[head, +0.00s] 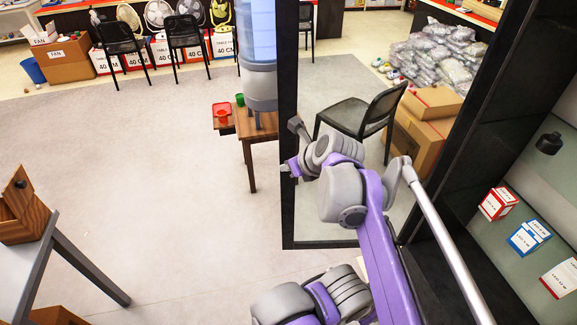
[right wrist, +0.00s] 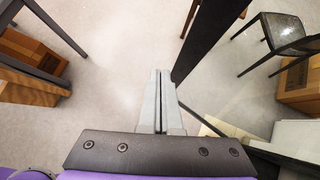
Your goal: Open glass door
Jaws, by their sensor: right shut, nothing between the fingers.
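The glass door (head: 290,215) has a dark frame around a clear pane, and its left edge stands free over open floor. Its dark edge also shows in the right wrist view (right wrist: 205,45), just right of the fingertips. My right gripper (head: 286,169) is at the door's left edge, with its arm crossing in front of the pane. In the right wrist view its fingers (right wrist: 160,75) are shut with nothing between them. I cannot tell whether they touch the door edge. A long silver bar (head: 440,230) slopes down beside the arm. My left gripper is not in view.
A small wooden table (head: 250,160) with a water dispenser (head: 258,50) stands just left of the door. A black chair (head: 360,115) and cardboard boxes (head: 420,140) show through the pane. A grey-topped table (head: 30,265) is at lower left. The floor between is clear.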

